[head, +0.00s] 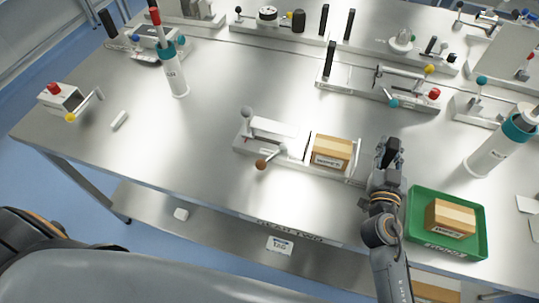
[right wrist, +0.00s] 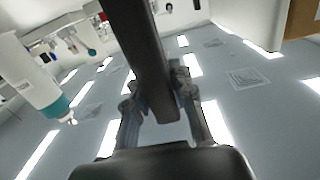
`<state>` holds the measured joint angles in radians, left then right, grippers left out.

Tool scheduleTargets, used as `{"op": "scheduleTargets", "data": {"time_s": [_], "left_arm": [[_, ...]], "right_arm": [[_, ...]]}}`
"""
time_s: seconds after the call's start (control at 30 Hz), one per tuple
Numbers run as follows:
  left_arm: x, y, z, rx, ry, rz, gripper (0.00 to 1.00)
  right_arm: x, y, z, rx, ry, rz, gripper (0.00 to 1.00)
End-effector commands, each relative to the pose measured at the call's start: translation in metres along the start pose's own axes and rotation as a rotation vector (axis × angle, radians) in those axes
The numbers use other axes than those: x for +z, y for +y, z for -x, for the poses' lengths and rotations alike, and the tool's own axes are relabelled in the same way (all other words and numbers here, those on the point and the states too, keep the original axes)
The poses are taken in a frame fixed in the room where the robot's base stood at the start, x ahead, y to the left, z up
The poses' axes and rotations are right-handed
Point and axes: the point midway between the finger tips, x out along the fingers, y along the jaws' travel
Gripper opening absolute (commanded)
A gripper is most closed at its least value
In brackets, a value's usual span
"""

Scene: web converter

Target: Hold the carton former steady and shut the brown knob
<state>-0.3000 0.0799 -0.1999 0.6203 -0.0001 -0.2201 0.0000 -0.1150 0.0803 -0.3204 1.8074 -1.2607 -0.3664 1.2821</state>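The carton former (head: 240,143) is a pale metal fixture near the middle of the table in the head view. Its brown knob (head: 261,164) is at the end of a short lever at the front, apart from any gripper. A grey knob (head: 247,112) stands at its back left. A brown carton (head: 331,151) sits in its right end. My right gripper (head: 389,148) is to the right of the former, clear of it, at the table's front side. My left gripper is out of view.
A green tray (head: 412,225) with another carton (head: 450,217) is right of my right gripper. White-and-teal cylinders stand at the back left (head: 172,75) and right (head: 490,152). A fixture with a red button (head: 62,97) is at the left. The table left of the former is mostly clear.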

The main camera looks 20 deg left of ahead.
Motion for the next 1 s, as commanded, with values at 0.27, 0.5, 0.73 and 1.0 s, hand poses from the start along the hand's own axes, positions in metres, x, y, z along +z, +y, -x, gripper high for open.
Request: {"op": "scheduleTargets", "data": {"time_s": [0.27,0.5,0.73,1.0], "left_arm": [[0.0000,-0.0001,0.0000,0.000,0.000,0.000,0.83],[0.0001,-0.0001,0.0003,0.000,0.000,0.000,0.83],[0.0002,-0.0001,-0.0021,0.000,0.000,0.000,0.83],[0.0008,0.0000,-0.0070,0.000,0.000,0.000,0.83]], "right_arm": [[0.0000,0.0000,0.0001,0.000,0.000,0.000,0.00],[-0.0046,-0.0007,-0.0007,-0.001,0.008,-0.010,0.00],[-0.0024,-0.0005,-0.0007,-0.001,0.007,-0.008,0.00],[0.0025,-0.0004,-0.0003,0.000,0.003,-0.006,0.00]]}}
